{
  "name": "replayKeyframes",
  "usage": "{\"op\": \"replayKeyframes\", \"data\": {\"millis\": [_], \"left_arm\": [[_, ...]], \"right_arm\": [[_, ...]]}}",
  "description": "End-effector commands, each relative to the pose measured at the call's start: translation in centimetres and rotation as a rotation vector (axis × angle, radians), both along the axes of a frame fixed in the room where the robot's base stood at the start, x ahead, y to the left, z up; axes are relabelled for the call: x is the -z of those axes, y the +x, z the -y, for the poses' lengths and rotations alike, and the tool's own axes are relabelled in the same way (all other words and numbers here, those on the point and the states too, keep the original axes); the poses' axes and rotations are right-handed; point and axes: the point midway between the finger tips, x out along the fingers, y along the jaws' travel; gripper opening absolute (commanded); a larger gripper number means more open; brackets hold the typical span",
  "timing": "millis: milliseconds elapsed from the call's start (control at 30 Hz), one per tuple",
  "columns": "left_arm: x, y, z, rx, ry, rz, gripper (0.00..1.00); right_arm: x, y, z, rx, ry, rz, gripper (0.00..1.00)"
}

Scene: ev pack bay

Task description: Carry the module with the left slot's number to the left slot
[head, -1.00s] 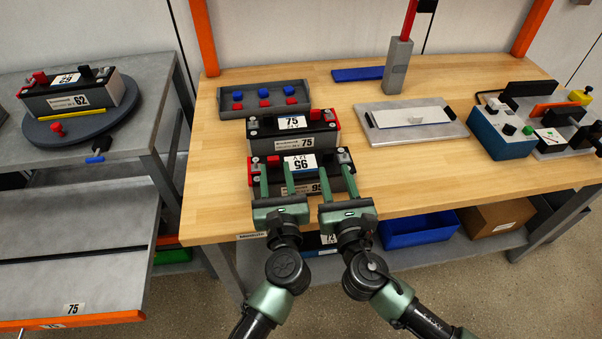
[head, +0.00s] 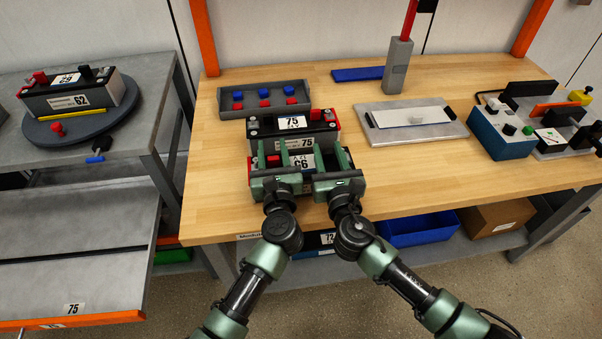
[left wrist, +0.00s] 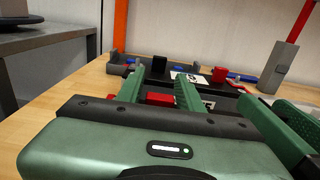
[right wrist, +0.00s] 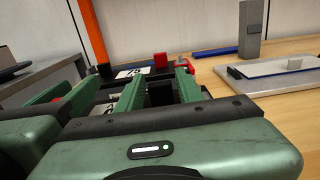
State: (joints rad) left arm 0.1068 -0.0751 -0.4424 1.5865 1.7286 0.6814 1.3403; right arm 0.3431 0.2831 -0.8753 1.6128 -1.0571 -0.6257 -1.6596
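The module numbered 75 (head: 292,123) stands on the wooden bench, with a red terminal at its right. A second module, whose label reads 95 (head: 302,164), stands directly in front of it. My left gripper (head: 268,155) is open over the front module's left part, its fingers either side of the red terminal. My right gripper (head: 332,155) is open over its right part, around the black terminal. The grippers hide much of this module. A grey tray (head: 70,240) at the lower left carries a 75 label (head: 74,309); which slot that label marks is unclear.
A module numbered 62 (head: 68,100) stands on a round turntable (head: 110,126) at the left. A grey tray of red and blue caps (head: 226,104) is behind the modules. A plate (head: 450,131) and test equipment (head: 502,142) stand to the right. The bench's right front is clear.

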Motion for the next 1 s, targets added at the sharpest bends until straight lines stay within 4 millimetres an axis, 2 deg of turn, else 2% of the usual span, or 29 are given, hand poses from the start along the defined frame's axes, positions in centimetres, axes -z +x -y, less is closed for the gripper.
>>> {"op": "replayKeyframes", "data": {"millis": [267, 300, 400, 1000], "left_arm": [[0.05, 0.08, -0.03, 0.000, 0.000, -0.001, 0.36], [0.05, 0.08, -0.03, 0.000, 0.000, -0.001, 0.25], [0.05, 0.07, -0.03, 0.000, 0.000, -0.001, 0.00], [0.05, 0.04, -0.03, 0.000, 0.000, -0.001, 0.00]], "right_arm": [[-0.02, 0.11, -0.02, 0.000, 0.000, 0.000, 0.36], [-0.01, 0.10, -0.02, 0.000, 0.000, 0.000, 0.25], [-0.01, 0.09, -0.01, 0.000, 0.000, 0.000, 0.00], [0.02, 0.09, 0.03, 0.001, 0.000, 0.000, 0.00]]}}
